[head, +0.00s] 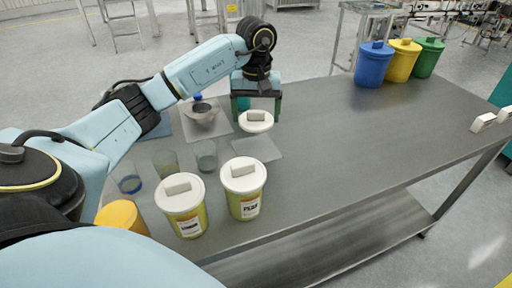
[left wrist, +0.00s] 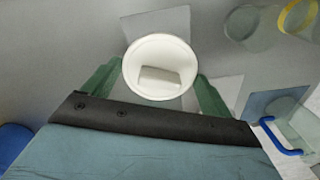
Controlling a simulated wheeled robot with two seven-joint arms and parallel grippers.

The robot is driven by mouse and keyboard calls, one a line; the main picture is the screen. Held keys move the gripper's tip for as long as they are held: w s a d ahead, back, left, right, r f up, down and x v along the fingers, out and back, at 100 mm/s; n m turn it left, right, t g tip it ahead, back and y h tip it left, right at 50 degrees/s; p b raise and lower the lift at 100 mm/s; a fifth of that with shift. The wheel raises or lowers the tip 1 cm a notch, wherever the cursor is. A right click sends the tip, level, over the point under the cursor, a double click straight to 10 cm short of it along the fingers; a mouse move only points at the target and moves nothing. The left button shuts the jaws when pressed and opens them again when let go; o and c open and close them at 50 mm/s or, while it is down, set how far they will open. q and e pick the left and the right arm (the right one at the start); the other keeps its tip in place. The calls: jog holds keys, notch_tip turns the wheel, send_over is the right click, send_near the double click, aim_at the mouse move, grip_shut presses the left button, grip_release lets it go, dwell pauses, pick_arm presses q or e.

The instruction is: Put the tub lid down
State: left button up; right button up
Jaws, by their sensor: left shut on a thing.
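A round white tub lid (head: 256,122) with a block-shaped handle is held in my left gripper (head: 257,112). It is above the table (head: 330,140), near a pale grey square mat (head: 258,148); the exact height is hard to tell. In the left wrist view the lid (left wrist: 160,62) sits between the two green fingers of my left gripper (left wrist: 158,85), which are closed on it. Two yellow tubs, one at the left (head: 184,208) and one at the right (head: 244,190), stand at the table's near edge with white lids on. My right gripper is out of view.
Clear beakers (head: 206,155) stand left of the mat. A bowl (head: 202,110) and a blue-capped item (head: 197,97) are behind them. Blue (head: 373,65), yellow (head: 402,60) and green (head: 428,58) lidded bins stand at the far edge. The table's middle and right are mostly clear.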

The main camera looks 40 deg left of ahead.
pick_arm(q)
send_over(256, 150)
notch_tip(256, 150, down, 5)
jog(key=shift+w+a+b, duration=0.1)
jog(key=shift+b, duration=0.25)
jog(key=shift+f, duration=0.55)
notch_tip(256, 150, down, 3)
jog(key=shift+f+b, duration=0.1)
jog(key=shift+b, duration=0.2)
jog(key=shift+f, duration=0.1)
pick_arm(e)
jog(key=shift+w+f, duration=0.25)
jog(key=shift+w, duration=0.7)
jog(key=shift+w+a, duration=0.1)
pick_arm(q)
jog(key=shift+f, duration=0.1)
jog(key=o, duration=0.8)
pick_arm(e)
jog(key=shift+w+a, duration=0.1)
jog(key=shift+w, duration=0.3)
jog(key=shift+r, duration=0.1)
